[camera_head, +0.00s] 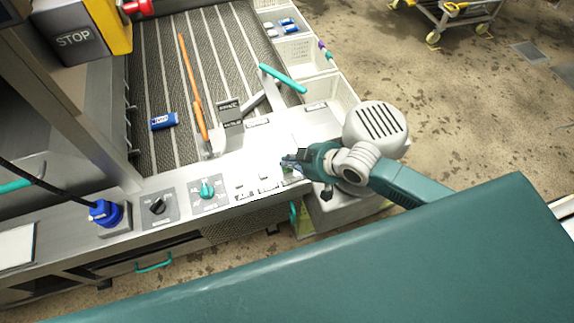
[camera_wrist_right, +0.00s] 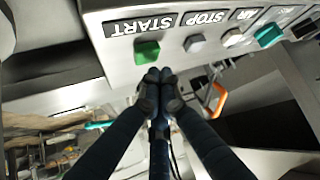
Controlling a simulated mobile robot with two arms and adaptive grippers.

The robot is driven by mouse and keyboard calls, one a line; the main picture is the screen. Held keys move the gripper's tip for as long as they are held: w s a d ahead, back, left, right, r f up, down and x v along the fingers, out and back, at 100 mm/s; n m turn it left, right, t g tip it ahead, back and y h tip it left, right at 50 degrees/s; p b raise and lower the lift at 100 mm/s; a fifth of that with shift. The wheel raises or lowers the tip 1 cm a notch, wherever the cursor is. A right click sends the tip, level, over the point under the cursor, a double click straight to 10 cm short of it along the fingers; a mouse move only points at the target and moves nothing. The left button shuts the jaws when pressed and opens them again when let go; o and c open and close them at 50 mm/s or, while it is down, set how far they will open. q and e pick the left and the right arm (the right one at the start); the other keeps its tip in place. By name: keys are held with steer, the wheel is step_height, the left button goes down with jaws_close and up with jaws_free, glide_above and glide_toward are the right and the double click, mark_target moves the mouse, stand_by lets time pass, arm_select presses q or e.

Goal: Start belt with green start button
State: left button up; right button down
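The green start button (camera_wrist_right: 147,51) sits under the START label on the pale control panel (camera_wrist_right: 120,70) in the right wrist view, where the panel appears upside down. My right gripper (camera_wrist_right: 160,76) has its dark fingertips together, just below the green button in the picture. Whether they touch it I cannot tell. In the head view my right gripper (camera_head: 290,162) is at the panel's right end and hides the start button there. My left gripper is not in view.
Beside the start button are a grey stop button (camera_wrist_right: 194,43) and a teal knob (camera_wrist_right: 268,36). The ribbed belt (camera_head: 165,85) carries a blue pack (camera_head: 163,121) and an orange-handled tool (camera_head: 194,90). White bins (camera_head: 335,92) stand along its right side.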

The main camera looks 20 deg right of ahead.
steer(key=shift+f, duration=0.4)
